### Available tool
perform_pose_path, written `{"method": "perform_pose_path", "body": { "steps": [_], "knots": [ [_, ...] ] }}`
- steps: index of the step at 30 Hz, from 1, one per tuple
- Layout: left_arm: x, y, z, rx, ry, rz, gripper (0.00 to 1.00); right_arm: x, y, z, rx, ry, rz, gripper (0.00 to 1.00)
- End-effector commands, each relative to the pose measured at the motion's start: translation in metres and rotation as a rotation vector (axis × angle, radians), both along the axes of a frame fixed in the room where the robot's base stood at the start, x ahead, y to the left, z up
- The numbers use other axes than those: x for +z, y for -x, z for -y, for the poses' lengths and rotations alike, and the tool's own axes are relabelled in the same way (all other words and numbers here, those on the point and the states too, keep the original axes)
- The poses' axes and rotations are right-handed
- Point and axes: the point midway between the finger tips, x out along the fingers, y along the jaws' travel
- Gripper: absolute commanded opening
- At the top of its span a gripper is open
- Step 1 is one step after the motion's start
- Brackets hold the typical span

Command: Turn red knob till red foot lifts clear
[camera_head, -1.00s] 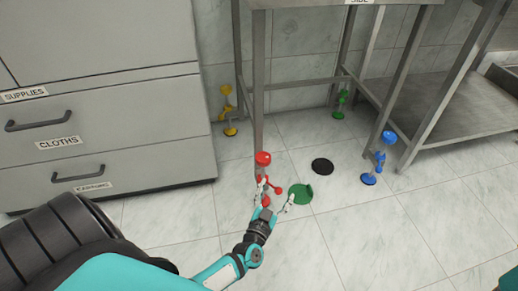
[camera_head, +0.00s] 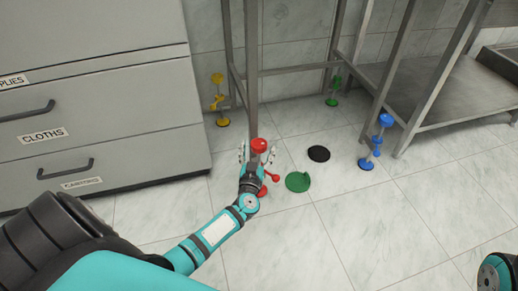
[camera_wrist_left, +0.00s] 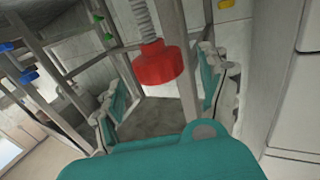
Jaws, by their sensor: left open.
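The red knob (camera_head: 259,145) tops the red leg assembly at the near-left table leg. In the left wrist view the red knob (camera_wrist_left: 158,66) hangs below a grey threaded rod. My left gripper (camera_head: 258,154) is open, with one finger on each side of the knob. In the wrist view its teal-padded fingers (camera_wrist_left: 163,92) stand apart on both sides, with gaps to the knob. A red side piece (camera_head: 271,177) shows beside my wrist. The red foot is mostly hidden behind my gripper, so its contact with the floor cannot be told. My right gripper is out of view.
Yellow (camera_head: 219,98), green (camera_head: 334,91) and blue (camera_head: 376,142) leg assemblies stand at the other legs. A green disc (camera_head: 298,181) and a black disc (camera_head: 318,153) lie on the tiled floor. Grey drawers (camera_head: 95,120) stand at the left.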

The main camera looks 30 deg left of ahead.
Motion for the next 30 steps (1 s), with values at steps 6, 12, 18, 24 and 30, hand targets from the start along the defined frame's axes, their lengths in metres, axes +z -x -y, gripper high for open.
{"method": "perform_pose_path", "body": {
  "steps": [6,12,18,24,30],
  "knots": [
    [-0.002,-0.025,-0.011,0.001,-0.001,0.0,0.78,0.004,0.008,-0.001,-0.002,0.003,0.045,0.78],
    [0.0,-0.03,-0.014,0.001,-0.001,0.0,0.78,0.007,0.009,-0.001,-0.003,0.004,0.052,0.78],
    [0.0,-0.03,-0.014,0.001,-0.001,0.0,0.75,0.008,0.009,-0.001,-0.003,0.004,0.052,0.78],
    [0.0,-0.029,-0.014,0.0,-0.001,0.0,0.49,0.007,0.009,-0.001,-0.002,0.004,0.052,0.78],
    [0.0,-0.029,-0.014,0.001,-0.001,0.0,0.23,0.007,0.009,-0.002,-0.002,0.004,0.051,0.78]
  ]
}}
